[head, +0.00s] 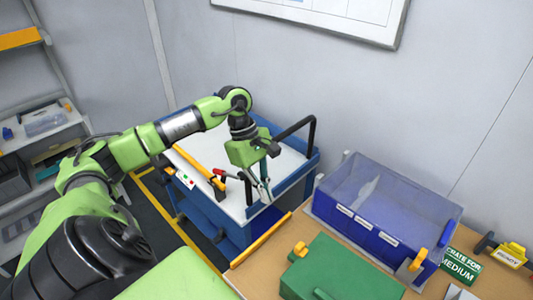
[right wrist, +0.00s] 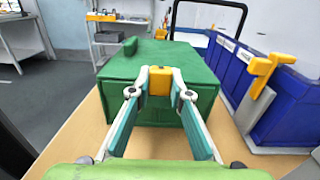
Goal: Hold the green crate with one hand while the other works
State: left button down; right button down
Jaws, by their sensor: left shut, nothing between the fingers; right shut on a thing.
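The green crate (head: 345,268) stands on the brown table, with a closed green top and a green knob on it. It also fills the middle of the right wrist view (right wrist: 170,62). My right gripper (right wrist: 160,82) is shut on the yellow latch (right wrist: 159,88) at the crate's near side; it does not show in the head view. A second yellow latch (head: 300,249) sits at the crate's far edge. My left gripper (head: 263,190) is shut and empty, over the cart's near right corner, apart from the crate.
A blue bin (head: 375,222) with a clear upper part and white labels stands behind the crate. Its yellow handle (head: 419,259) is close to the crate. A blue cart (head: 235,233) with a white top and black rail adjoins the table. A green sign (head: 459,265) stands right.

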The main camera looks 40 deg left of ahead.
jog(key=c, duration=1.8)
grip_release()
